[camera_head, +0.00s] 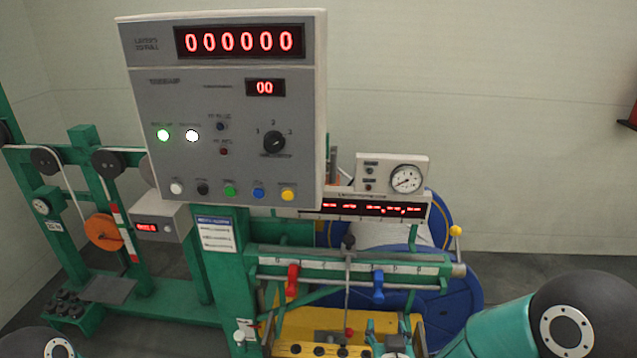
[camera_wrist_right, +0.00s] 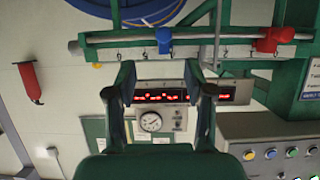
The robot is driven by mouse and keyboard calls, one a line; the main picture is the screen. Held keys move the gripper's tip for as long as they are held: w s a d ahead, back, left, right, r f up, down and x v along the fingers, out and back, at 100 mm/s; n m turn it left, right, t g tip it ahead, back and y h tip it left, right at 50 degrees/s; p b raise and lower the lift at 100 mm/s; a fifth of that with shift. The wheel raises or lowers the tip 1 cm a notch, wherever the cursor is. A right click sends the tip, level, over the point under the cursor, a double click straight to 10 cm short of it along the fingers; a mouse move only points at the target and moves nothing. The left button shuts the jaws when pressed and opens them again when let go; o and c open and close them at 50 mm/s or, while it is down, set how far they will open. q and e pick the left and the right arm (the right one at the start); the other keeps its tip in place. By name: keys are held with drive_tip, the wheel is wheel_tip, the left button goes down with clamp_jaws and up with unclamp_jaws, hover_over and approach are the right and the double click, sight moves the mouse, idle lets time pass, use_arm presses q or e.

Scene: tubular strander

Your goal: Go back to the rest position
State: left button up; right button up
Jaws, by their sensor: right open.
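My right gripper (camera_head: 394,341) shows at the bottom of the head view, in front of the green machine frame and partly cut off by the lower edge. In the right wrist view its two fingers (camera_wrist_right: 160,72) stand apart with nothing between them. Beyond them are the rail (camera_wrist_right: 190,37) with its blue clamp (camera_wrist_right: 163,40) and red clamp (camera_wrist_right: 270,40), seen upside down. I see no contact with the rail. Of my left arm only a dark round joint shows at the lower left corner of the head view; its gripper is out of view.
A grey control panel (camera_head: 225,185) with lit digits stands left of centre. A pressure gauge box (camera_head: 405,179) and red display (camera_head: 370,208) are behind the rail. A blue reel (camera_head: 455,300) stands right of the frame. A yellow tray (camera_head: 300,330) lies below.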

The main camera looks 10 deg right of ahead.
drive_tip(key=s+d+f+g+y, duration=0.1)
drive_tip(key=s+f+g, duration=0.2)
drive_tip(key=f, duration=0.5)
drive_tip(key=s+d+f+g, duration=0.1)
drive_tip(key=s+f+g, duration=0.15)
drive_tip(key=f, duration=0.55)
drive_tip(key=s+a+f+g+y, duration=0.3)
drive_tip(key=s+a+f, duration=0.1)
drive_tip(key=s, duration=0.3)
drive_tip(key=s+a+f+g+y, duration=0.2)
drive_tip(key=s+a+f+g, duration=0.2)
drive_tip(key=s, duration=0.4)
drive_tip(key=shift+a+f+y, duration=0.15)
drive_tip(key=shift+a+y, duration=0.15)
drive_tip(key=shift+y, duration=0.1)
drive_tip(key=shift+w, duration=0.1)
